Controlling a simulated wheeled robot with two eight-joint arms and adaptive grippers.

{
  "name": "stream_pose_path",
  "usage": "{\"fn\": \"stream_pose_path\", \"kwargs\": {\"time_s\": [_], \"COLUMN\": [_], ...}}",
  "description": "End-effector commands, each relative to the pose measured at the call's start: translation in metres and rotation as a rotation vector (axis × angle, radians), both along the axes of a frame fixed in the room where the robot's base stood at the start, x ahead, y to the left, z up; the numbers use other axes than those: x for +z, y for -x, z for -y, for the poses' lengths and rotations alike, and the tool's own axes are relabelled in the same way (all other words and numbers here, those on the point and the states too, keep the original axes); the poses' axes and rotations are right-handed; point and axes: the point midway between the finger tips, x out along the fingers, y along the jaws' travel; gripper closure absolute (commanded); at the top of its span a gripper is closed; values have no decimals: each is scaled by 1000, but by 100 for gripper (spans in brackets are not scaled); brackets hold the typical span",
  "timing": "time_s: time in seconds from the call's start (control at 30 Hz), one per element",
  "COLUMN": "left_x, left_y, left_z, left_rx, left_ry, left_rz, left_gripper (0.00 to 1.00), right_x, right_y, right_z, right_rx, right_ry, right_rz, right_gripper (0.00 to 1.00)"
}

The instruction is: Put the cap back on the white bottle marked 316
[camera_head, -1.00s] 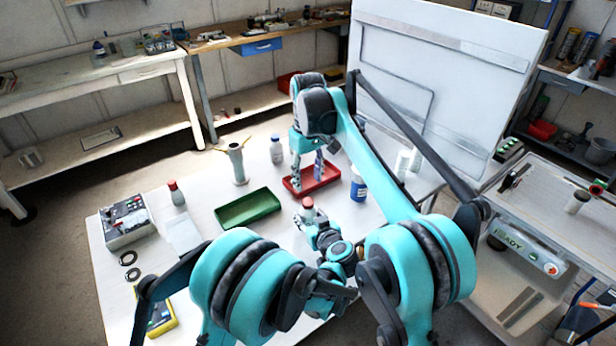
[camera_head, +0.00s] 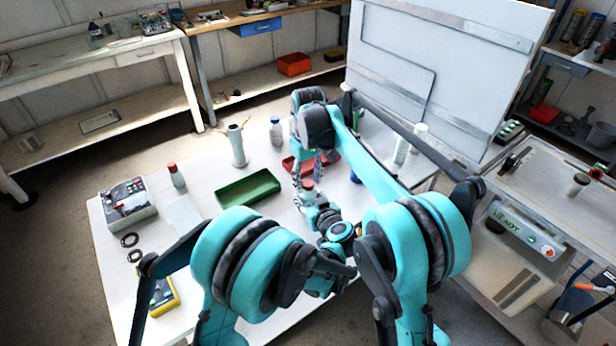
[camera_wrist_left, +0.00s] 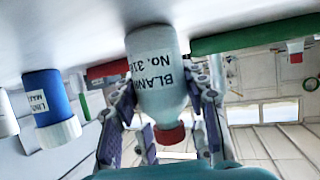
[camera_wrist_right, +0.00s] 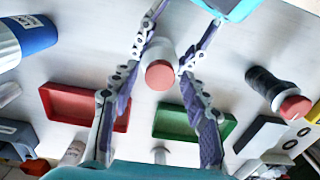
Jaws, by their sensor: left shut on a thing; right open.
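The white bottle marked 316 (camera_wrist_left: 158,60) shows upside down in the left wrist view, with its label "BLANK No. 316" facing that camera. A red-brown cap (camera_wrist_left: 170,134) sits at its mouth; I cannot tell how tightly. The cap also shows in the head view (camera_head: 308,184) and from above in the right wrist view (camera_wrist_right: 159,75). My left gripper (camera_wrist_left: 162,92) is shut on the bottle's body from the sides. My right gripper (camera_wrist_right: 157,80) points down over the bottle, open, with its fingers apart on either side of the cap.
A red-capped dark bottle (camera_head: 177,177) and a control box (camera_head: 127,205) stand left. A large white panel (camera_head: 400,75) rises at the back right.

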Motion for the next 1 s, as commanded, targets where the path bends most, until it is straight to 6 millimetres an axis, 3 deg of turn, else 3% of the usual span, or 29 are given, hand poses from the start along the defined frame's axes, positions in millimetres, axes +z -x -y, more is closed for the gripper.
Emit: {"fn": "stream_pose_path", "kwargs": {"time_s": [0.07, 0.23, 0.57, 0.6, 0.7, 1.0], "left_x": [0, 0, 0, 0, 0, 0], "left_y": [0, 0, 0, 0, 0, 0], "left_z": [0, 0, 0, 0, 0, 0], "left_rx": [0, 0, 0, 0, 0, 0], "left_ry": [0, 0, 0, 0, 0, 0], "left_rz": [0, 0, 0, 0, 0, 0], "left_gripper": [100, 100, 100, 100, 100, 100], "right_x": [0, 0, 0, 0, 0, 1], "right_y": [0, 0, 0, 0, 0, 0], "right_z": [0, 0, 0, 0, 0, 0], "right_rx": [0, 0, -9, -9, -9, -9], "right_ry": [0, 0, 0, 0, 0, 0], "right_rz": [0, 0, 0, 0, 0, 0], "right_gripper": [54, 99, 100, 69, 48, 48]}}
